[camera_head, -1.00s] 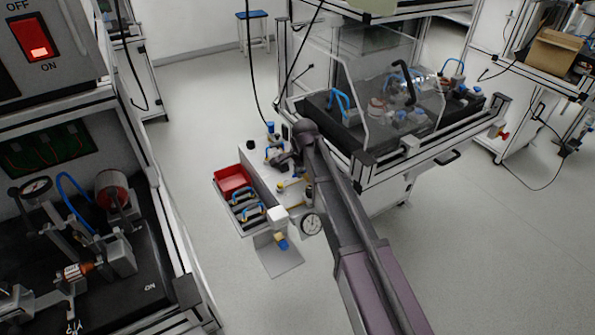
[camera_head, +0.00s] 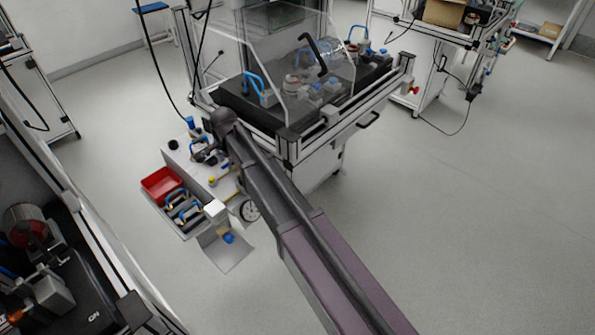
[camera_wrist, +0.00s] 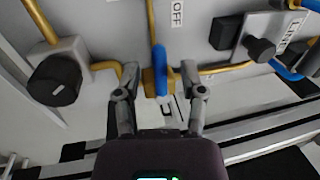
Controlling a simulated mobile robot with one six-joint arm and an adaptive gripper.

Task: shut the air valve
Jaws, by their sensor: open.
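The air valve is a brass fitting with a blue lever handle (camera_wrist: 161,71) on a grey panel, in the middle of the wrist view. The handle stands upright in the picture, beside a vertical brass pipe and left of an "OFF" label (camera_wrist: 177,13). My gripper (camera_wrist: 164,84) is open, with one finger on each side of the handle's lower part. I see gaps between fingers and handle; contact is not clear. In the head view my arm reaches to the small side panel (camera_head: 189,158), and my gripper there is largely hidden.
In the wrist view a black knob (camera_wrist: 54,80) sits left and another dark knob (camera_wrist: 260,50) right, with brass pipes between.

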